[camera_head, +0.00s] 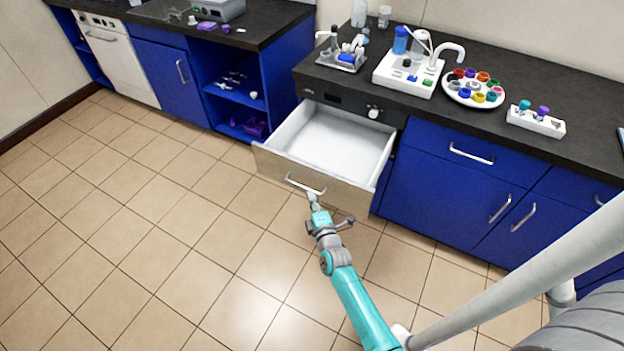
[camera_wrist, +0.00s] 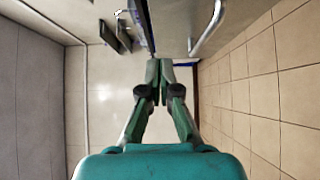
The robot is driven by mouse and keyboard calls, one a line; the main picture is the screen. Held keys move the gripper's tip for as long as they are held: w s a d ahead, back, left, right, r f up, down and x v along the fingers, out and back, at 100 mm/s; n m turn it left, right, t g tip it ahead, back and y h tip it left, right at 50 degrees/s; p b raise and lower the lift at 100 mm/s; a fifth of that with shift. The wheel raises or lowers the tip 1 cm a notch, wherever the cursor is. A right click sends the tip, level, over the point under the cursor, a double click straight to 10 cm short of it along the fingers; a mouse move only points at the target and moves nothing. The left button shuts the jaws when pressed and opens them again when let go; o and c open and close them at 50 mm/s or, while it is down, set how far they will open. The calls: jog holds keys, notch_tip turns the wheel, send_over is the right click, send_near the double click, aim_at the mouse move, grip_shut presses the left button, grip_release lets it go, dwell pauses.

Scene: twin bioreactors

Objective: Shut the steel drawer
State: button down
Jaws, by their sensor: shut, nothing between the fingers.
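The steel drawer (camera_head: 335,192) is pulled well out below the dark counter in the head view, its white inside (camera_head: 335,142) bare. Its front carries a bar handle (camera_head: 300,183); the handle also shows at the top of the wrist view (camera_wrist: 208,30). My gripper (camera_head: 313,197) is low in front of the drawer front, close to the right end of the handle. In the wrist view the fingertips (camera_wrist: 160,70) are together with nothing between them, just left of and below the handle. I cannot tell whether they touch the drawer front.
Blue cabinets (camera_head: 440,190) flank the drawer. The counter above holds a white apparatus (camera_head: 409,72), a round tray of coloured caps (camera_head: 475,88) and a small white rack (camera_head: 536,121). An open blue shelf (camera_head: 232,90) stands to the left. The tiled floor (camera_head: 150,230) in front is clear.

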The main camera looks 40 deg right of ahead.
aim_at(311, 170)
jog(key=shift+w+d, duration=2.95)
jog(key=shift+d, duration=0.05)
jog(key=shift+d, duration=0.1)
